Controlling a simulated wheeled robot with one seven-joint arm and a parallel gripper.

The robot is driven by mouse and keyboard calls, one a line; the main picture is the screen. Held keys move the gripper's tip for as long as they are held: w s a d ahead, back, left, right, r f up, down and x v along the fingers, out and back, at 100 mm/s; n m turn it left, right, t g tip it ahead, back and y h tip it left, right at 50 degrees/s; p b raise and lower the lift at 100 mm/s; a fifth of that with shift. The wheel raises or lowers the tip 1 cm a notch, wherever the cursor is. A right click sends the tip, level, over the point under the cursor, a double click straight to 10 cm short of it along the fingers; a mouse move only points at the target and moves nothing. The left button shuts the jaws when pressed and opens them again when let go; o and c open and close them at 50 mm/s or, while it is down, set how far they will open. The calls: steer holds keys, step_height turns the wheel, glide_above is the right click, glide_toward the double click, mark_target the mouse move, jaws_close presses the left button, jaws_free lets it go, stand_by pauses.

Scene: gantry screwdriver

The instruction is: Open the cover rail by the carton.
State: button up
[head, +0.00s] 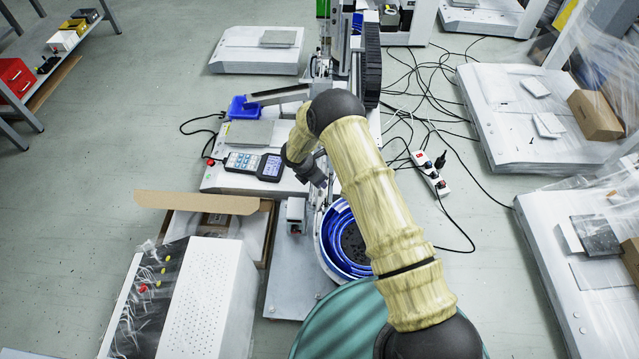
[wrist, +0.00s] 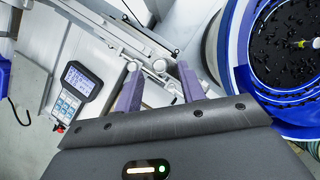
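My gripper (head: 318,178) is low over the middle of the screwdriver machine in the head view. In the wrist view my gripper (wrist: 158,68) has its two purple fingers spread apart. A small round metal knob shows between the fingertips; whether they touch it is unclear. A long pale metal rail (wrist: 105,27) runs diagonally up to this spot; I cannot tell for sure that it is the cover rail. My arm hides part of the machine in the head view. An open brown carton (head: 196,202) stands at the lower left.
A handheld controller (head: 254,166) lies left of my gripper, also in the wrist view (wrist: 77,92). A round blue-rimmed bowl (head: 345,240) of small dark parts is close on the right. Cables and a power strip (head: 430,172) lie on the floor at right.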

mark_target(321, 194)
steer(key=shift+x, duration=1.3)
jaws_close()
